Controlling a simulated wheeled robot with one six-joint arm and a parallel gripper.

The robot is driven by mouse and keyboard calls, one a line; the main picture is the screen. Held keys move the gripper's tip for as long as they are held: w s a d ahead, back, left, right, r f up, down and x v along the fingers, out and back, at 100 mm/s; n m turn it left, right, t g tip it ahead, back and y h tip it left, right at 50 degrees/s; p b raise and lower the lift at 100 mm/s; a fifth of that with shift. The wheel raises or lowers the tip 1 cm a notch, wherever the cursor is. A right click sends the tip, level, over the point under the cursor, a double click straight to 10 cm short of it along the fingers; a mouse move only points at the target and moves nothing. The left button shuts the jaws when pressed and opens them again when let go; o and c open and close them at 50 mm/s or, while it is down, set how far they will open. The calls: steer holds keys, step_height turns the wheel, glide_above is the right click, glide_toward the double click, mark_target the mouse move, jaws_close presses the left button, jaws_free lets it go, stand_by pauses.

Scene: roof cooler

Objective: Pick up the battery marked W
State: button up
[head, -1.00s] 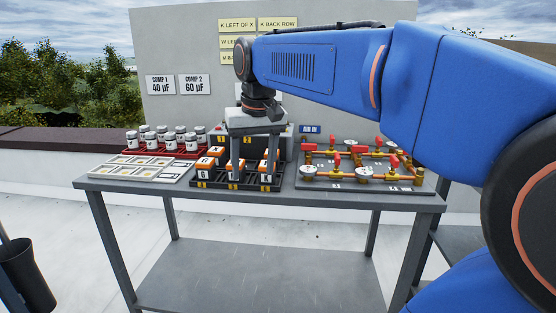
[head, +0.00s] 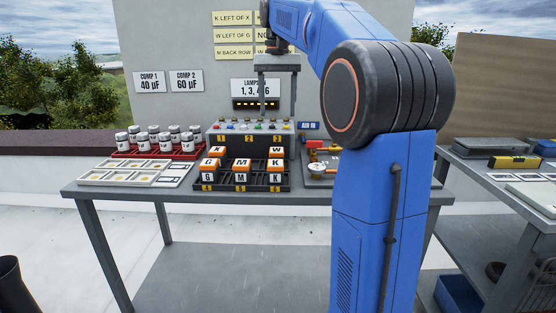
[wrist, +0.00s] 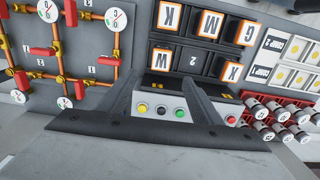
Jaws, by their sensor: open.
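The battery marked W (head: 277,152) is a white block with an orange body. It sits at the right end of the back row of the black rack (head: 240,189), behind the K battery (head: 276,165). In the wrist view W (wrist: 162,57) lies just beyond my gripper (wrist: 161,80), beside the empty slot marked 2 (wrist: 193,60). In the head view my gripper (head: 278,108) is raised above and behind the rack, in front of the wall. It is open, with nothing between its fingers.
Batteries X (head: 215,152), G (head: 209,165) and M (head: 242,165) share the rack. A panel with coloured buttons (head: 248,126) stands directly behind it. White capacitors in a red tray (head: 160,152) are left; copper pipes with red valves (wrist: 60,50) are right.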

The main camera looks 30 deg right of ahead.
mark_target(277, 150)
step_height(277, 150, down, 16)
steer(key=shift+a+r, duration=0.1)
steer(key=shift+a, duration=0.05)
stand_by(0.6)
steer(key=shift+c, duration=0.6)
